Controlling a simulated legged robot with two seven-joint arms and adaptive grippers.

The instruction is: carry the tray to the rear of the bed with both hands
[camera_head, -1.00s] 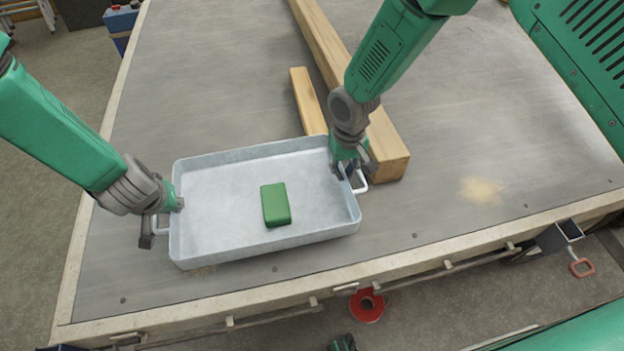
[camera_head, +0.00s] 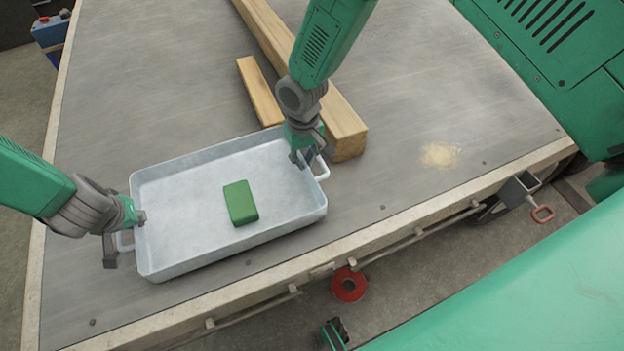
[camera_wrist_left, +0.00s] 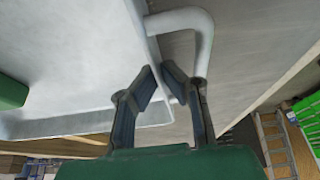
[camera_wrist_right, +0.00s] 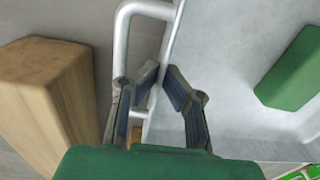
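The tray (camera_head: 180,172) is a pale grey shallow metal pan with a white handle at each end. It lies near the front edge of the bed, with a green block (camera_head: 240,203) inside. My left gripper (camera_head: 140,217) is at the left end; in the left wrist view its fingers (camera_wrist_left: 160,73) close around the tray's wall beside the handle (camera_wrist_left: 203,42). My right gripper (camera_head: 303,158) is at the right end; in the right wrist view its fingers (camera_wrist_right: 162,70) close around the wall, one inside the tray, one between wall and handle (camera_wrist_right: 120,55). Whether the tray is lifted is hard to tell.
A long wooden beam (camera_head: 345,130) and a short plank (camera_head: 259,92) lie right behind the tray. Sawdust (camera_head: 440,155) lies to the right. The bed's metal floor (camera_head: 160,90) is clear behind and left.

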